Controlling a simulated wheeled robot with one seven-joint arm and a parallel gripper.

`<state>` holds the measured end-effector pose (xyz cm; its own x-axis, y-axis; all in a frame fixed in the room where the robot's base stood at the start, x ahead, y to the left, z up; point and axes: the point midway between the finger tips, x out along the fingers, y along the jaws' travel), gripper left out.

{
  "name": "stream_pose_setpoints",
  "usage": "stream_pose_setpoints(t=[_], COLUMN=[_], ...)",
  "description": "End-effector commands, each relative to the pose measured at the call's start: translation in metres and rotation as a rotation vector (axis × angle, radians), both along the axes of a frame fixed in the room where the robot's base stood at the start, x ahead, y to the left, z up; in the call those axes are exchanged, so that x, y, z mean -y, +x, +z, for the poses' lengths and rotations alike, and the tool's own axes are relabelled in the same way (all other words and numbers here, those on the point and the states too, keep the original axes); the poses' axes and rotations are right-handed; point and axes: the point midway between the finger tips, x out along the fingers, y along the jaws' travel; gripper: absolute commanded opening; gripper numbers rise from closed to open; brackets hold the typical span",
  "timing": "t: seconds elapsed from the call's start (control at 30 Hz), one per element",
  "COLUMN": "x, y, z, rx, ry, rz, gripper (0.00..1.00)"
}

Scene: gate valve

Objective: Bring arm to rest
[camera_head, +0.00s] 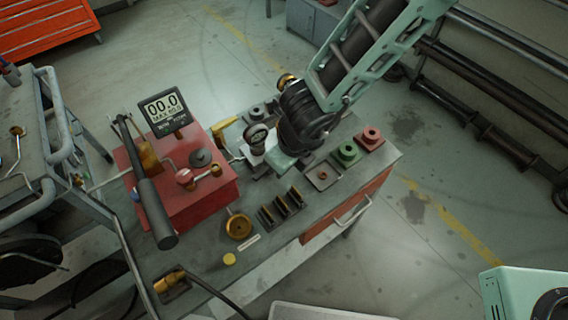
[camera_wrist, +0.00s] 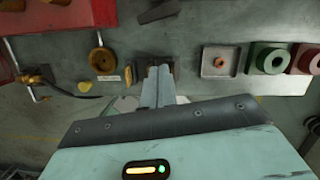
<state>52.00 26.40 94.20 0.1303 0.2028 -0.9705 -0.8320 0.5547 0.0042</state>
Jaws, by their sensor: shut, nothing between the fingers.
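My arm reaches in from the top right in the head view and ends over the workbench (camera_head: 285,232). My gripper shows best in the wrist view (camera_wrist: 157,72), where its two grey fingers lie together with nothing between them. The fingertips point at the dark slotted block (camera_wrist: 157,60) and cover part of it. Whether they touch it I cannot tell. In the head view the dark wrist hides most of the gripper. The slotted block also shows there (camera_head: 281,208).
A red box (camera_head: 190,215) with a display (camera_head: 165,108) and a long dark lever (camera_head: 155,205) stands on the left of the bench. Green (camera_head: 347,153) and red (camera_head: 370,138) blocks sit at right. A brass dish (camera_head: 238,226) lies in front. The floor at right is partly open.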

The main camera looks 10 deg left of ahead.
Motion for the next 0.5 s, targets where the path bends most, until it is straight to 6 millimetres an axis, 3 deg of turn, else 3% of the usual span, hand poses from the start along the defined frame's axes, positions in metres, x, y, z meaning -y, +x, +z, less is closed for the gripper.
stream_pose_setpoints(t=[0.37, 0.5], x=[0.0, -0.005], y=[0.0, 0.005], z=[0.0, 0.027], rx=[0.0, 0.075], ry=[0.0, 0.047], rz=[0.0, 0.189], gripper=[0.0, 0.0])
